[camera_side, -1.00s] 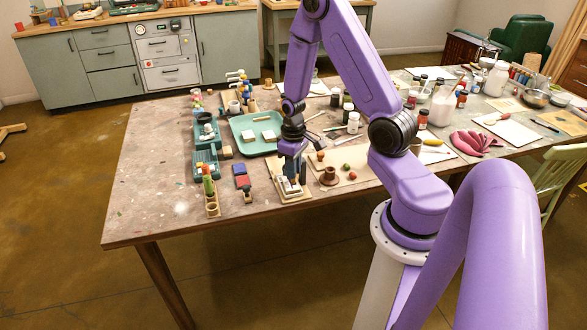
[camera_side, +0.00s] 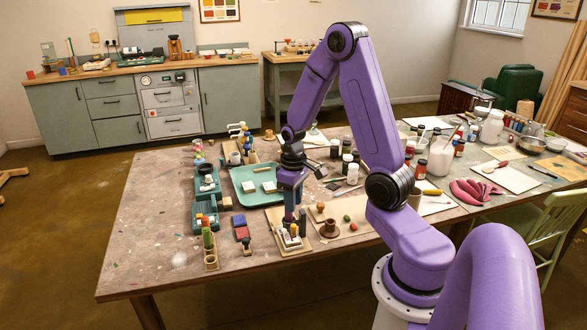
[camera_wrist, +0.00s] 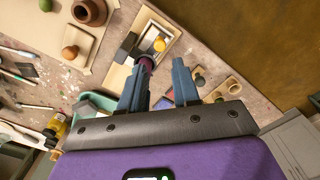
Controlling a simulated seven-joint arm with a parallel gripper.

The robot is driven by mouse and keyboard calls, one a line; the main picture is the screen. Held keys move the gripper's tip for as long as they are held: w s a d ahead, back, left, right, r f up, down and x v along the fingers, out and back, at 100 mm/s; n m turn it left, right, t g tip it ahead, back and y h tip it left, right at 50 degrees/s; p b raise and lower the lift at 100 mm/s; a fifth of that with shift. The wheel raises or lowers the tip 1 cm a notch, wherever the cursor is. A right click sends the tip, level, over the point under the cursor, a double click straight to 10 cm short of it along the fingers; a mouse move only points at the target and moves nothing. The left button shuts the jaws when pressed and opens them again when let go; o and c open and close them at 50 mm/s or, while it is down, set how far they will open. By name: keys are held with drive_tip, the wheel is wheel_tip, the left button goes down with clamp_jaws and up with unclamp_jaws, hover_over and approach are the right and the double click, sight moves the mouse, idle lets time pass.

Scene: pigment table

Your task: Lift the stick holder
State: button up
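A small wooden holder (camera_side: 211,263) with a green stick (camera_side: 208,240) standing in it is at the front left of the table. It also shows in the wrist view (camera_wrist: 222,93), right of my fingers. My gripper (camera_wrist: 161,66) has its two blue-grey fingers apart, with a clear gap between them. In the side view my gripper (camera_side: 290,222) points down just above a wooden tray (camera_side: 280,249) with a white insert and small coloured pegs. In the wrist view a yellow knob (camera_wrist: 160,44) and a purple round piece (camera_wrist: 146,65) are near my fingertips; whether a finger touches the piece I cannot tell.
A dark-handled stamp (camera_side: 247,245) and a red-and-blue pad (camera_side: 241,230) lie between holder and tray. A teal tray (camera_side: 240,187) is behind.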

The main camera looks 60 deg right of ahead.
wheel_tip(320, 180, up, 10)
idle(0.5)
drive_tip(key=shift+r, duration=0.1)
drive_tip(key=s+a+n, duration=0.1)
drive_tip(key=a+n, duration=0.2)
drive_tip(key=a, duration=0.6)
drive_tip(key=s+a+r+n, duration=0.1)
drive_tip(key=s+a+n, duration=0.8)
drive_tip(key=s+a, duration=0.4)
drive_tip(key=s, duration=0.5)
drive_tip(key=shift+a+r+n, duration=0.2)
drive_tip(key=shift+r+n, duration=0.1)
